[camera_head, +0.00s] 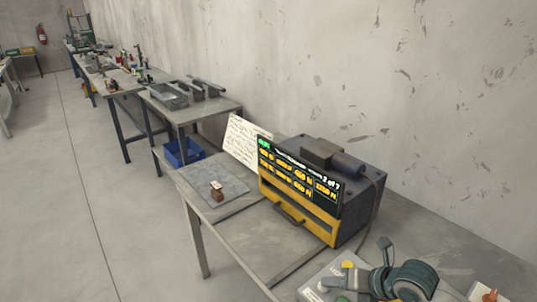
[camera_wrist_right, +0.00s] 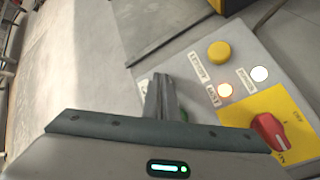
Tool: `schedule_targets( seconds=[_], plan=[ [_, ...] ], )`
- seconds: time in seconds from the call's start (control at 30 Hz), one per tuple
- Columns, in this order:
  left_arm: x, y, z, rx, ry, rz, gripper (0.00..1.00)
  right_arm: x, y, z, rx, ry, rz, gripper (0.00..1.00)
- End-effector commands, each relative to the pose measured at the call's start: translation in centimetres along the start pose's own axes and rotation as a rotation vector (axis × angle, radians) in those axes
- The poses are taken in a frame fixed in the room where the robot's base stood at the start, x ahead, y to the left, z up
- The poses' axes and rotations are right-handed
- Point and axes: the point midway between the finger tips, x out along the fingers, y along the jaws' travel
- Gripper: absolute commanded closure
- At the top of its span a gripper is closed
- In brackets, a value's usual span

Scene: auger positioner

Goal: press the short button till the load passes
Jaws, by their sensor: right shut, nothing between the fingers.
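The control panel (camera_head: 316,284) lies at the bottom of the head view, partly hidden by my right gripper (camera_head: 356,279). In the right wrist view the same panel has a yellow button (camera_wrist_right: 219,52), a white round lamp or button (camera_wrist_right: 260,74), a glowing orange-white one (camera_wrist_right: 225,90) and a red knob (camera_wrist_right: 268,131) on a yellow plate. My right gripper (camera_wrist_right: 160,82) is shut and empty over the panel's left part. A green button (camera_wrist_right: 184,115) is mostly hidden behind its fingers; contact cannot be told. Which button is the short one is not legible. My left gripper is out of view.
The machine (camera_head: 362,205) with a lit display (camera_head: 300,180) reading "2 of 7" and a yellow front stands behind the panel. A small brown block (camera_head: 216,194) sits on a grey plate (camera_head: 200,176) to its left. A paper sheet (camera_head: 243,140) stands behind.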

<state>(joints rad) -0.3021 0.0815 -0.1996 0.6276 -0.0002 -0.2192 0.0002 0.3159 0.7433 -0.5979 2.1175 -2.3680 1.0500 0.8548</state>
Motion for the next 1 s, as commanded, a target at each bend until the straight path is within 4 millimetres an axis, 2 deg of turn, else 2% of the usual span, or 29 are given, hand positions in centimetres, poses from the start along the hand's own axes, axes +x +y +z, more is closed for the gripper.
schedule_targets(
  seconds=[0.03, 0.4, 0.8, 1.0],
  plan=[
    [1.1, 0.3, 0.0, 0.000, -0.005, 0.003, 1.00, 0.7, -0.5, -0.5, 0.000, 0.001, -0.001, 1.00],
    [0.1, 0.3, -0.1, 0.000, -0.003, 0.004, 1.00, 0.3, 0.7, 0.1, 0.000, 0.000, 0.000, 1.00],
    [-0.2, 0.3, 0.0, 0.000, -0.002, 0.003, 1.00, 0.1, 1.0, 0.4, 0.000, 0.000, 0.000, 1.00],
    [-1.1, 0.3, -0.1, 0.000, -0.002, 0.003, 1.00, -0.7, 1.6, 0.9, 0.000, -0.001, 0.001, 1.00]
  ],
)
